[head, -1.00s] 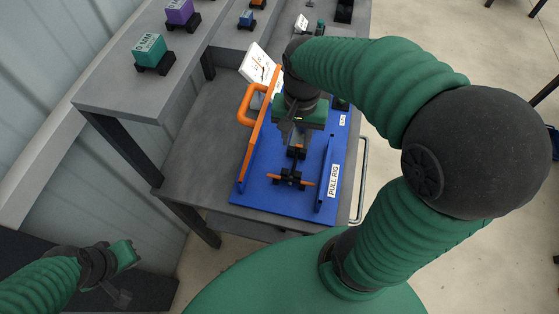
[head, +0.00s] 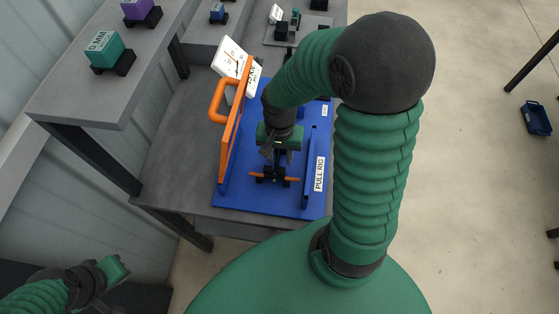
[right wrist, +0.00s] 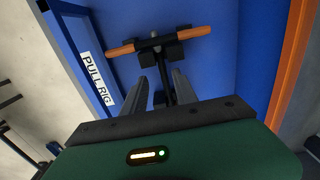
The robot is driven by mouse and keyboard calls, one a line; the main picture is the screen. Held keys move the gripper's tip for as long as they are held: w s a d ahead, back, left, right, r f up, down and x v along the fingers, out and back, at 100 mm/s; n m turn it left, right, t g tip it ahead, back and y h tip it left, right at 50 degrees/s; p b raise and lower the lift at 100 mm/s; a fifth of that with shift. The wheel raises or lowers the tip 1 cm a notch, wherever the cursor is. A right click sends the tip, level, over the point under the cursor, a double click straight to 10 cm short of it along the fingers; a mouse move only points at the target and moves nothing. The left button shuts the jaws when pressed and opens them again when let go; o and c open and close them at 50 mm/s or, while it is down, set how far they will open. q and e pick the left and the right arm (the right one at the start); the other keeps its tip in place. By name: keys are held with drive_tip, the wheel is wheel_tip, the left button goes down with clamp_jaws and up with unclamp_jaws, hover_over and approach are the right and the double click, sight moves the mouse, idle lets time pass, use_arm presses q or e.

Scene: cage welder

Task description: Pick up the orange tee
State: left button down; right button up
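The orange tee (head: 288,180) has an orange crossbar with a dark middle and sits in black holders on the blue pull rig (head: 255,204). In the right wrist view the tee (right wrist: 190,33) lies crosswise beyond the fingertips, with a dark stem running back toward the gripper. My right gripper (head: 274,160) is over the rig, close to the tee. In the right wrist view its fingers (right wrist: 168,75) are apart, with the stem showing between them; the crossbar is not between them. My left gripper (head: 118,283) is low at the left, away from the rig; its fingers are unclear.
An orange handle and bar (head: 222,102) stand along the rig's left side. A blue rail labelled PULL RIG (head: 319,172) runs along the right. A white gauge plate (head: 233,62) stands behind. A raised grey shelf (head: 75,90) holds teal and purple blocks.

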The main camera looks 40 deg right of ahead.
drive_tip(key=shift+a+f, duration=0.1)
drive_tip(key=shift+f, duration=0.6)
drive_tip(key=shift+w+a+f, duration=0.1)
drive_tip(key=shift+a, duration=0.55)
drive_tip(key=shift+r, duration=0.2)
drive_tip(key=shift+c, duration=2.5)
drive_tip(key=shift+d, duration=0.2)
clamp_jaws()
drive_tip(key=shift+d+f, duration=0.1)
drive_tip(key=shift+d, duration=0.1)
use_arm(q)
drive_tip(key=shift+a+f, duration=0.3)
drive_tip(key=shift+a, duration=0.1)
drive_tip(key=shift+a, duration=0.15)
use_arm(e)
drive_tip(key=shift+a, duration=0.15)
